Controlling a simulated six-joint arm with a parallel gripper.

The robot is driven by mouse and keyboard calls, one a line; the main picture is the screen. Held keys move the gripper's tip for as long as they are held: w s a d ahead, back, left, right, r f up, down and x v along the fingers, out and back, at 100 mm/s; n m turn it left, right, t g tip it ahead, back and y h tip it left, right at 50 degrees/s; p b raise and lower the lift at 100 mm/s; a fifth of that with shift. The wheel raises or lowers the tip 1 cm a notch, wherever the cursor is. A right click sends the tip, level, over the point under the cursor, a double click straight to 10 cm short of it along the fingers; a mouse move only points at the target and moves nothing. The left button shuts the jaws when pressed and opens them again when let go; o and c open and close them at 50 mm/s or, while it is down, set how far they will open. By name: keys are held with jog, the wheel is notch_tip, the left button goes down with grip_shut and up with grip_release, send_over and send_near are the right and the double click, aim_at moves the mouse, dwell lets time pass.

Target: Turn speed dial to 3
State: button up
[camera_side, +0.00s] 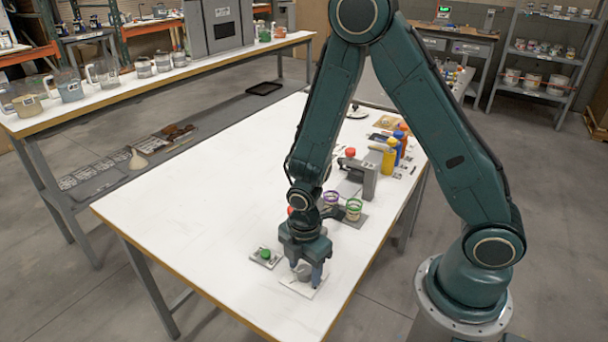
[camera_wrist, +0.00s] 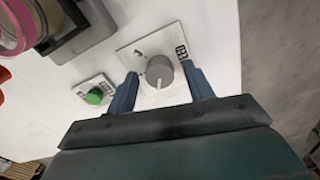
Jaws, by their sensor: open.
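The speed dial (camera_wrist: 159,72) is a round grey knob on a pale plate (camera_wrist: 140,45) with dark markings. In the wrist view its light pointer line faces toward my gripper's palm. My gripper (camera_wrist: 160,82) is open, with one blue finger on each side of the dial. A small gap shows between each finger and the knob, so they seem apart from it. In the side view my gripper (camera_side: 307,275) points down over the dial (camera_side: 303,271), which is partly hidden behind the fingers. The exact number the pointer marks is too small to read.
A green button (camera_wrist: 94,97) on a small plate sits close beside the dial; it also shows in the side view (camera_side: 265,254). Cups with purple and green rims (camera_side: 353,209) and a grey stand (camera_side: 370,180) are farther back. The white table (camera_side: 180,215) is clear at left.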

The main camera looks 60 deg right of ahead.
jog(key=c, duration=1)
jog(key=shift+m, duration=0.5)
jog(key=m, duration=2.3)
jog(key=shift+o, duration=0.2)
